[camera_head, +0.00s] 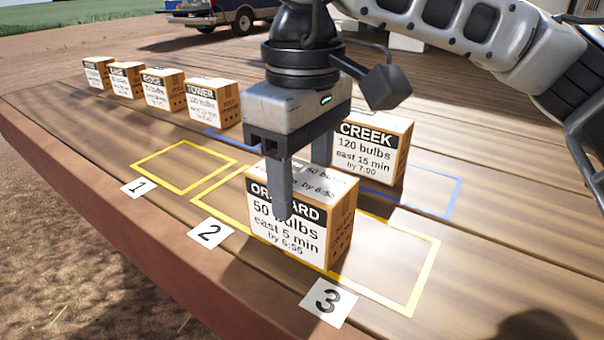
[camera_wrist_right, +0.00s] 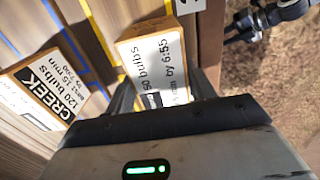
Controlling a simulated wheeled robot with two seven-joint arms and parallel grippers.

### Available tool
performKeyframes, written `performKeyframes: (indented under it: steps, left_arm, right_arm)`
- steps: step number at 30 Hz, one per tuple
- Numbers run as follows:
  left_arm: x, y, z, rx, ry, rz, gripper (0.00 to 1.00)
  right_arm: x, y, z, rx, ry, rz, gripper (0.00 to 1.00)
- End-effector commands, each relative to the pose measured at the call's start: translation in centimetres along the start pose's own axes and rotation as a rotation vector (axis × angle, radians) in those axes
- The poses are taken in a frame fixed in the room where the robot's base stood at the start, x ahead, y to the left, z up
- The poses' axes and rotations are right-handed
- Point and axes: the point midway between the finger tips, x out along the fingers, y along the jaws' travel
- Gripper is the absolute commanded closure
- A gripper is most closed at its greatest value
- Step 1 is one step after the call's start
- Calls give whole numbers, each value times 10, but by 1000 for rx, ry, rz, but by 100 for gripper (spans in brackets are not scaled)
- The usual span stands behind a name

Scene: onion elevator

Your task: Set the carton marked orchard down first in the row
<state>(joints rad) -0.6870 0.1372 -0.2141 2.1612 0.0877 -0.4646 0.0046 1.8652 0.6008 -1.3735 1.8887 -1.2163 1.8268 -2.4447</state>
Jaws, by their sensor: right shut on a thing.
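The orchard carton (camera_head: 286,222) is a cardboard box with a white label reading ORCHARD, 50 bulbs, east 5 min. My right gripper (camera_head: 302,184) is shut on it from above, one finger across its label. In the head view the carton overlaps yellow outlines 2 (camera_head: 208,197) and 3 (camera_head: 424,275). I cannot tell whether it touches the table. The wrist view shows its top (camera_wrist_right: 150,50) at the fingers. Yellow outline 1 (camera_head: 152,157), beside card 1 (camera_head: 139,188), is empty.
The creek carton (camera_head: 375,148) stands behind the orchard carton, within a blue outline (camera_head: 451,200). The tower carton (camera_head: 213,105) and several others stand in a line at the back left of the wooden table (camera_head: 80,135). The table's edge runs along the front left.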

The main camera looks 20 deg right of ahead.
Motion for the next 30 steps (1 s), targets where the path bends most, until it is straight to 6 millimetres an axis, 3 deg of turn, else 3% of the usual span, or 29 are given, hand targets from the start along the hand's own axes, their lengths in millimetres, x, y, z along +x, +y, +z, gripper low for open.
performKeyframes:
  steps: [10,11,12,13,24,30]
  left_arm:
    - [2,0,5,-4,-4,1,64]
    - [1,0,4,-5,-4,1,64]
    - [1,0,4,-5,-5,1,64]
    - [1,0,4,-5,-5,1,64]
    - [-1,0,0,-2,-4,-1,64]
    - [-2,0,-1,0,-4,-2,64]
  right_arm:
    - [4,0,0,0,4,0,83]
    - [3,0,0,0,2,1,37]
    - [2,0,0,0,2,1,26]
    - [2,0,0,0,2,1,24]
    - [-5,0,-1,0,2,0,24]
    - [-41,-1,-1,-1,4,0,24]
